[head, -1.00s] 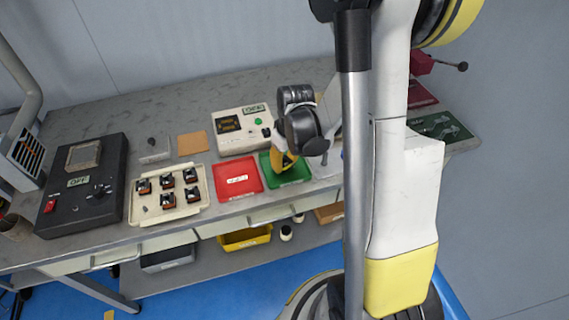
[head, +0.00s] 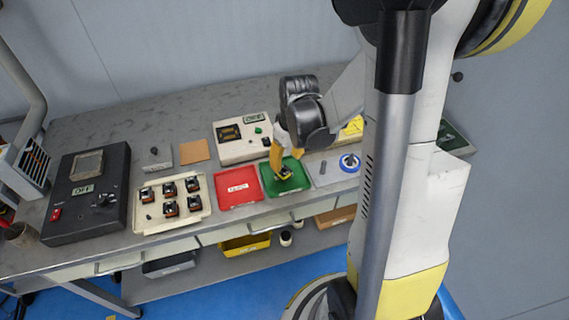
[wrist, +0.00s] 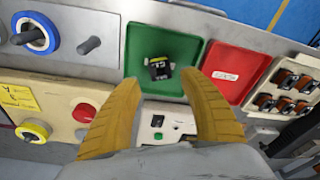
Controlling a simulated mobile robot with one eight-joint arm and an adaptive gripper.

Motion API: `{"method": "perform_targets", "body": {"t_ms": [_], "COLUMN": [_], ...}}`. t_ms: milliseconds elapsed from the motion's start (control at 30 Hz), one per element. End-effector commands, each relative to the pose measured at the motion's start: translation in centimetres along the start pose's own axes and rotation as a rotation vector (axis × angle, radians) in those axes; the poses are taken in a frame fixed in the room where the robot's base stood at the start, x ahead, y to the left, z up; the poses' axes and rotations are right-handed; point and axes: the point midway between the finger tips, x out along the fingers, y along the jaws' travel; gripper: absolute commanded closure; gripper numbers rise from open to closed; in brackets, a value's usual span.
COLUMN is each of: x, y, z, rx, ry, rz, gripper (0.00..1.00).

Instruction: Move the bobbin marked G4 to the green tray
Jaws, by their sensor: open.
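The green tray (head: 303,184) lies on the bench, right of the red tray. A dark bobbin with a yellow top (head: 284,172) sits inside it, and it also shows in the wrist view (wrist: 158,67). There it stands near the middle of the green tray (wrist: 190,50), turned slightly; its mark is too small to read. My gripper (wrist: 160,80) is open and empty, its two yellow fingers spread wide, apart from the bobbin. In the head view my gripper (head: 284,150) is just above and behind the bobbin, partly hidden by its own wrist.
The red tray (head: 238,187) is empty apart from a label. A white control box (head: 241,151) stands behind the trays. A blue-ringed spool (head: 349,162) and a grey peg stand right of the green tray.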

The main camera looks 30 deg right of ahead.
Motion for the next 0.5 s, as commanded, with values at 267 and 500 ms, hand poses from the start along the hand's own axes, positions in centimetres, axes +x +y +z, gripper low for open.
{"method": "perform_targets", "body": {"t_ms": [267, 500], "x": [-4.9, -8.2], "y": [0.0, -2.0], "z": [0.0, -0.1], "rx": [0.000, 0.007], "ry": [0.000, 0.044], "rz": [0.000, 0.022], "gripper": [0.50, 0.50]}}
